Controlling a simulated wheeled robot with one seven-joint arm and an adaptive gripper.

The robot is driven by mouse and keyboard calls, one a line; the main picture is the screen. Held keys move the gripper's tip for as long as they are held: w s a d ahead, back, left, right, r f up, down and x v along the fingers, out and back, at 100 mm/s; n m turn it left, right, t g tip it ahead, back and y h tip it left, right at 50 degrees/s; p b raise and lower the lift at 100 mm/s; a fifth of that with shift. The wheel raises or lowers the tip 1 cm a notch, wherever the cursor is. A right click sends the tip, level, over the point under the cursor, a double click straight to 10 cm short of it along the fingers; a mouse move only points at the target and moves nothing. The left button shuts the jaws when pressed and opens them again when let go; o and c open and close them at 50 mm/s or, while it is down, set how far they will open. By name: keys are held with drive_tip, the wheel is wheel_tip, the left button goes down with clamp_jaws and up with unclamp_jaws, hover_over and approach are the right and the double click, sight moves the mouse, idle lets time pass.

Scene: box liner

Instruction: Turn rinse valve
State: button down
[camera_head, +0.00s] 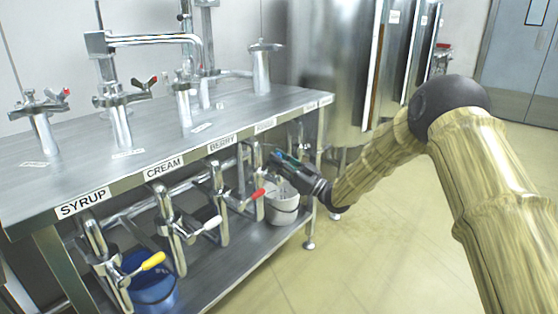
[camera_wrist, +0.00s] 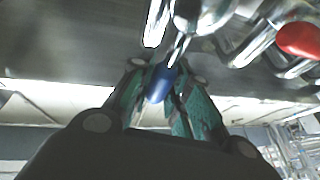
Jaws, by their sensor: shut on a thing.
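The valve (camera_head: 257,180) under the fourth label (camera_head: 265,126) from the left is a steel pipe fitting; that label is small and reads roughly as RINSE. In the wrist view, its blue handle (camera_wrist: 158,88) lies between the teal fingers of my gripper (camera_wrist: 160,80). The fingers are closed around the handle, and a steel stem (camera_wrist: 178,48) runs from it up to the valve. In the head view my gripper (camera_head: 277,160) reaches in from the right under the table's front edge, and the blue handle is mostly hidden.
Neighbouring valves have a red handle (camera_head: 257,194), a white handle (camera_head: 212,223) and a yellow handle (camera_head: 153,261). A white bucket (camera_head: 284,216) stands below my gripper, and a blue bucket (camera_head: 152,291) is at left. Steel tanks (camera_head: 330,60) stand behind. The floor at right is clear.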

drive_tip(key=shift+f, duration=0.15)
drive_tip(key=c, duration=1.3)
unclamp_jaws()
drive_tip(key=v, duration=1.2)
